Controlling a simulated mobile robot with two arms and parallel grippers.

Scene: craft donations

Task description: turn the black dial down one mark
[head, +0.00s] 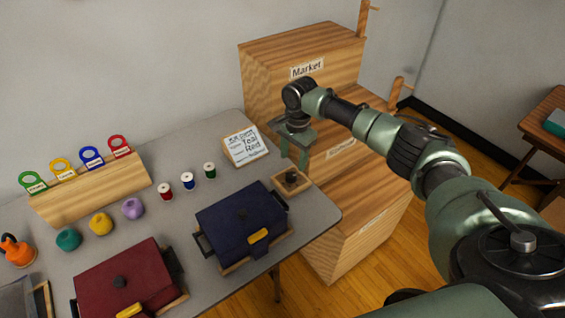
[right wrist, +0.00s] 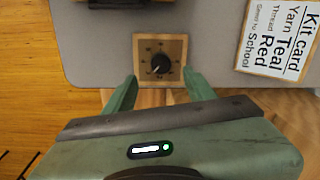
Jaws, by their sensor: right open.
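The black dial (head: 291,177) sits on a small wooden plate (head: 279,186) near the right end of the grey table. In the right wrist view the dial (right wrist: 160,64) is round, with small marks around it on the plate. A pale pointer line seems to point to the lower left in that view; the marks are too small to read. My right gripper (head: 293,157) is open and empty, its fingers pointing down just behind the dial. In the right wrist view the dial shows ahead of and between the fingertips (right wrist: 159,78), apart from them. My left gripper is out of view.
A kit card (head: 245,145) stands behind the dial to the left. A navy case (head: 238,222) lies close in front. Wooden boxes, one labelled Market (head: 307,68), stand beyond the table. Thread spools (head: 187,180), yarn balls and a red case (head: 120,283) are farther left.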

